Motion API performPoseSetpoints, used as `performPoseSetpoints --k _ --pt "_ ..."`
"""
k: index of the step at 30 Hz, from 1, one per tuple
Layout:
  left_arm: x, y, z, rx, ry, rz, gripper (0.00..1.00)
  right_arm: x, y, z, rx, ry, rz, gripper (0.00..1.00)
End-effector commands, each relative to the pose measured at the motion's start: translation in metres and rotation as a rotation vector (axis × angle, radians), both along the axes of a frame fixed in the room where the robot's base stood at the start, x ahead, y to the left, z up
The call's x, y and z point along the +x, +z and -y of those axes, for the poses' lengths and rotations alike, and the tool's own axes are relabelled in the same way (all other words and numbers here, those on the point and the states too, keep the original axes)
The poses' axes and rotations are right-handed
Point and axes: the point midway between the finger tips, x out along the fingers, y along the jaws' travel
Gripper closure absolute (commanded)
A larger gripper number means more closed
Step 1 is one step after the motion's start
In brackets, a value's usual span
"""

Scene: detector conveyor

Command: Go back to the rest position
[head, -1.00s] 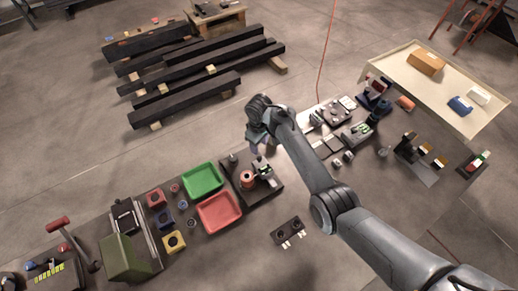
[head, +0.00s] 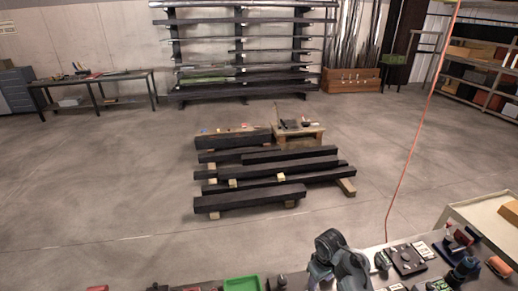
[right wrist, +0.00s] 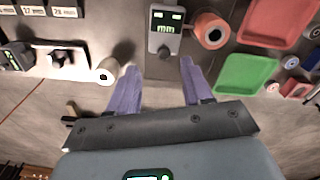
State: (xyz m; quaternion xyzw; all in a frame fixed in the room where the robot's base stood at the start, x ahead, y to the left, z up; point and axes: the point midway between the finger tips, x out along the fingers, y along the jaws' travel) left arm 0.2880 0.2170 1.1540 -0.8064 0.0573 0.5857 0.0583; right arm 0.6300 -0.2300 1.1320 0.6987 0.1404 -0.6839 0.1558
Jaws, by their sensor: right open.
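My right arm (head: 338,260) shows at the bottom of the head view, bent above the bench, with its lower parts cut off by the frame edge. In the right wrist view my right gripper (right wrist: 158,68) has its two purple fingers spread apart, with nothing held between them. A grey device with a green lit display (right wrist: 165,30) stands on the bench beyond the gap between the fingers. My left gripper is in neither current view.
An orange spool (right wrist: 211,30), a green tray (right wrist: 245,76) and a red tray (right wrist: 277,22) lie right of the fingers. A pale side table (head: 480,215) stands at right. Dark beams (head: 250,196) lie on the floor beyond the bench. A red cable (head: 412,145) hangs at right.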

Motion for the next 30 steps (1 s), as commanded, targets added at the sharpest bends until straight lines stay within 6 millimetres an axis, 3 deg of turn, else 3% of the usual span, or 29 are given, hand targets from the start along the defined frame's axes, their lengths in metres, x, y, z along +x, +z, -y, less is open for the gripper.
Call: performPoseSetpoints --k 6,11,16,21,25,30 --pt "0.000 0.013 -0.001 0.002 -0.001 0.000 0.57 -0.069 -0.031 0.017 -0.036 -0.089 0.059 0.50" --pt "0.000 0.022 -0.002 0.008 -0.005 0.001 0.57 -0.138 -0.035 0.020 -0.047 -0.141 0.123 0.50" --pt "0.000 0.031 -0.003 0.013 -0.008 0.000 0.57 -0.216 -0.017 0.012 -0.028 -0.180 0.187 0.50" --pt "0.000 0.038 -0.003 0.014 -0.009 0.000 0.57 -0.281 0.016 0.001 0.012 -0.209 0.237 0.50" --pt "-0.001 0.041 -0.003 0.014 -0.009 0.000 0.57 -0.315 0.041 -0.006 0.044 -0.227 0.263 0.50" --pt "-0.001 0.043 -0.002 0.010 -0.006 -0.001 0.57 -0.338 0.061 -0.011 0.071 -0.242 0.280 0.50"
